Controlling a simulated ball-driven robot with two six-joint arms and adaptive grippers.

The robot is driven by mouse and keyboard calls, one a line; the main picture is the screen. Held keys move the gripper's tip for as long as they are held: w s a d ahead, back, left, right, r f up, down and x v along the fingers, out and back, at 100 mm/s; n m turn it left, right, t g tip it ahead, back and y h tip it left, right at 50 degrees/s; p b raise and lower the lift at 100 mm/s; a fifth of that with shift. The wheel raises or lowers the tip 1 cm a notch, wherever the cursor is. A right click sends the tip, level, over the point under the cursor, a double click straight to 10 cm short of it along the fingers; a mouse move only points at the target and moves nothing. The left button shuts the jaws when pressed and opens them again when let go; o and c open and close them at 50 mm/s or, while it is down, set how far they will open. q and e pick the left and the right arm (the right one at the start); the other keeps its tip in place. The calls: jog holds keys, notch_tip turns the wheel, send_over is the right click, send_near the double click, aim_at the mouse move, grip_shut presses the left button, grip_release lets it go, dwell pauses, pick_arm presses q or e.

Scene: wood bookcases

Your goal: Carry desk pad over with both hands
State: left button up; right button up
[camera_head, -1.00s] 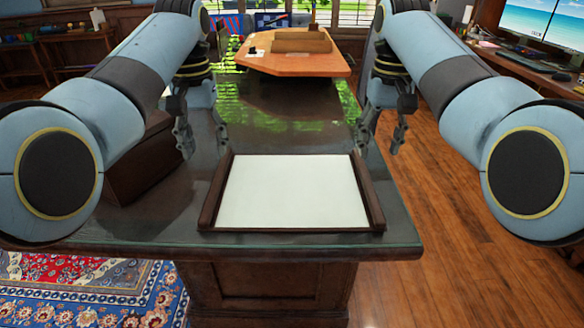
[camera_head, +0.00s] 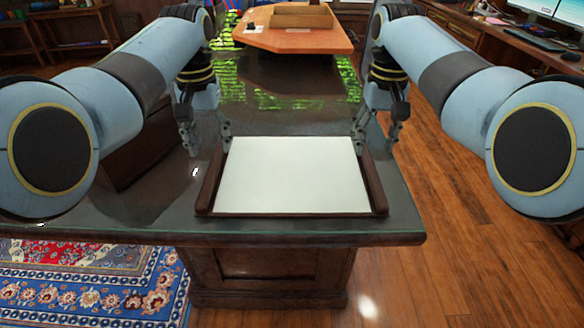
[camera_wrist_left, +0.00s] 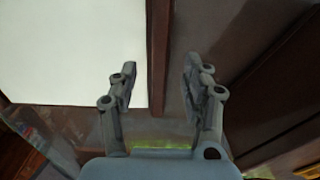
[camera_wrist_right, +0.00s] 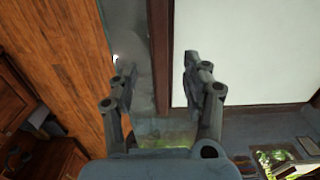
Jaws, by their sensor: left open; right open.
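The desk pad (camera_head: 293,177) is a white sheet with dark brown side rails. It lies flat near the front end of the dark desk. My left gripper (camera_head: 208,150) is open near the pad's far left corner; in the left wrist view its fingers (camera_wrist_left: 157,85) stand on either side of the left rail (camera_wrist_left: 158,50), above it. My right gripper (camera_head: 376,147) is open near the far right corner; in the right wrist view its fingers (camera_wrist_right: 158,80) stand on either side of the right rail (camera_wrist_right: 160,45). I see no contact with the pad in either wrist view.
Open wood floor (camera_head: 470,200) lies to the right, and a patterned rug (camera_head: 80,285) lies at the front left.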

aim_at(214, 162)
pick_arm(q)
jog(key=shift+f, duration=2.45)
pick_arm(e)
jog(key=shift+f, duration=2.45)
pick_arm(q)
grip_shut()
pick_arm(e)
grip_shut()
